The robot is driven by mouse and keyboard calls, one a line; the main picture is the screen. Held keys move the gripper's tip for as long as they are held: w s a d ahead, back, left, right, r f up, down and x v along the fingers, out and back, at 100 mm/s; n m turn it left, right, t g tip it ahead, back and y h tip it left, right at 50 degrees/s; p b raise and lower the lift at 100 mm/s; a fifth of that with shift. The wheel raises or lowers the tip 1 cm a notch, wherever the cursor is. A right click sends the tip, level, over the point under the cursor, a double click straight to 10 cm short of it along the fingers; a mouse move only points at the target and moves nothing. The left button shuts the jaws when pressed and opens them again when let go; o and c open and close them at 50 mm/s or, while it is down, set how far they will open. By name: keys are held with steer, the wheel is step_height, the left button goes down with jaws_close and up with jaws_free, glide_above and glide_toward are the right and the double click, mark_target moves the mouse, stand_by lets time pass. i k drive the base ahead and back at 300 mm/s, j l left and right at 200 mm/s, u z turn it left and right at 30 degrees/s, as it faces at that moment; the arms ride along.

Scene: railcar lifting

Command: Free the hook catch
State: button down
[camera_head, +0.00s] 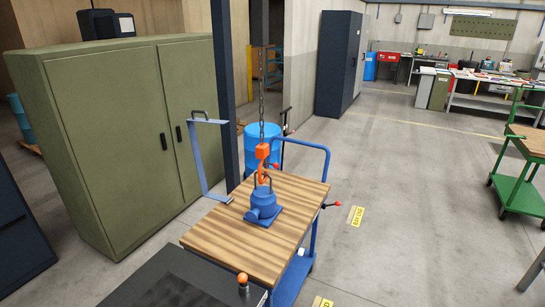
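The orange hook (261,174) hangs below an orange-red block (263,151) on a dark chain (262,105). It is at the lifting loop (270,182) on top of a blue machine unit (264,207), which stands on a wooden-topped blue cart (215,238). A small red knob (276,166) shows just right of the hook. The catch itself is too small to make out, and I cannot tell whether it is open or closed. My gripper is not in view.
A blue angled frame (196,165) stands left of the cart, before a green cabinet (110,135). A dark surface (170,283) with an orange-topped knob (243,279) is in front. A blue barrel (262,142) stands behind.

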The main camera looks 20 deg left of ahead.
mark_target(275, 165)
steer(key=i+u, duration=0.3)
steer(key=u, duration=0.15)
steer(key=i+l+u, duration=0.25)
steer(key=u, duration=0.15)
steer(key=i+l+u, duration=0.25)
steer(key=u, duration=0.2)
steer(key=i+l+u, duration=0.25)
steer(key=l+u, duration=0.2)
steer(key=i+l+u, duration=0.2)
steer(key=l+u, duration=0.25)
steer(key=i+l+u, duration=0.15)
steer(key=u, duration=0.25)
steer(key=i+l+u, duration=0.1)
steer(key=u, duration=0.35)
steer(key=l+u, duration=0.6)
steer(key=u, duration=0.25)
steer(key=l+u, duration=0.25)
steer(key=u, duration=0.15)
steer(key=i, duration=0.05)
